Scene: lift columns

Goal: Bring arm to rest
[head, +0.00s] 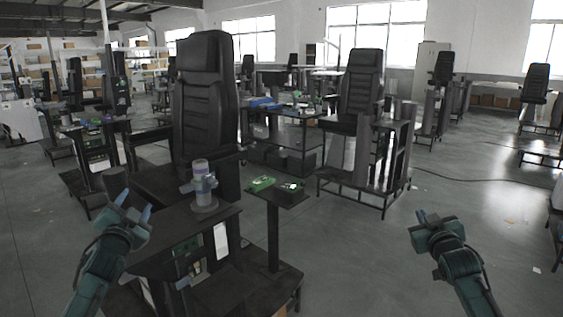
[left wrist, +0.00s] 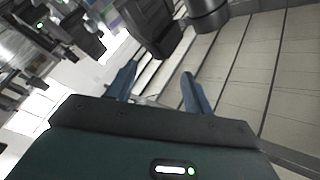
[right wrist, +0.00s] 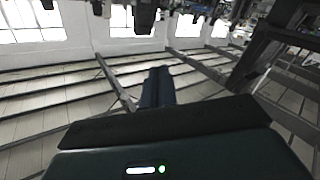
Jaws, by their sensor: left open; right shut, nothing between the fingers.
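My left gripper (head: 134,205) is raised at the left of the head view, in front of the black workstation. Its two blue fingers (left wrist: 160,88) stand apart and empty in the left wrist view. My right gripper (head: 428,216) is at the right of the head view, over open floor. Its fingers (right wrist: 157,87) are closed together with nothing between them in the right wrist view. Neither gripper touches anything that I can see.
A black workstation with a tall seat (head: 206,110) stands at left centre. A grey-white cylindrical device (head: 203,190) is on its tabletop. A small side table (head: 290,201) carries green parts (head: 262,183). More seats (head: 361,85) stand behind. Grey floor (head: 365,255) is clear at centre right.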

